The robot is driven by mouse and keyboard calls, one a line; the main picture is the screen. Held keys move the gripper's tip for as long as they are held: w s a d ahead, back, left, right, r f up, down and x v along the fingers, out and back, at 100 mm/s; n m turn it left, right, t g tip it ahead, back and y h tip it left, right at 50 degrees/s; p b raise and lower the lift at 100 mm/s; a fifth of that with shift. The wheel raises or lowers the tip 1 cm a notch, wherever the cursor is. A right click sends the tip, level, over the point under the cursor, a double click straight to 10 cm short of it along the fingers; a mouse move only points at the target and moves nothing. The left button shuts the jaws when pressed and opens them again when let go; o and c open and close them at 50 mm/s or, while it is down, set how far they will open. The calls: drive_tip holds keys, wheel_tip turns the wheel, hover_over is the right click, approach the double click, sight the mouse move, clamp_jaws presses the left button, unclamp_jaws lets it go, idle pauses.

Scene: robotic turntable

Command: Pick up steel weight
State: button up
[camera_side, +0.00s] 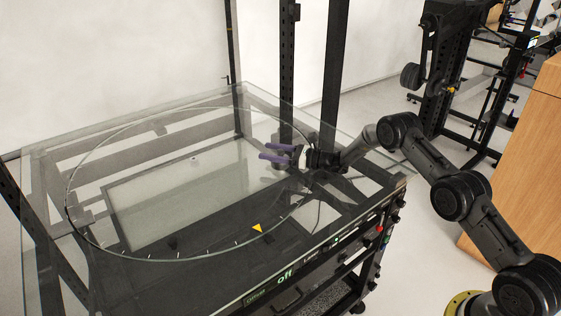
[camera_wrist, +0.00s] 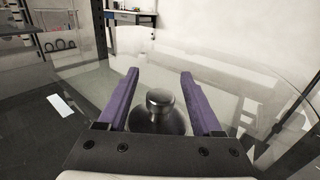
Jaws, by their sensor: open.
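The steel weight (camera_wrist: 161,112) shows in the wrist view as a shiny dark metal body with a rounded knob on top. It appears between the two purple fingers of my gripper (camera_wrist: 160,73), close to the palm, with its lower part hidden by the gripper body. The fingers are open, with a visible gap on both sides of the knob. In the side view my gripper (camera_side: 264,151) is low over the right part of the round glass turntable (camera_side: 72,222), fingers pointing left.
The turntable lies on a glass-topped black frame (camera_side: 20,153). A yellow triangle marker (camera_side: 257,228) sits near its front rim. A dark upright post (camera_side: 287,70) stands behind my gripper. The left and middle of the glass are clear.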

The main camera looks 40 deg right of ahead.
clamp_jaws()
idle(1.1)
drive_tip(key=shift+r, duration=0.2)
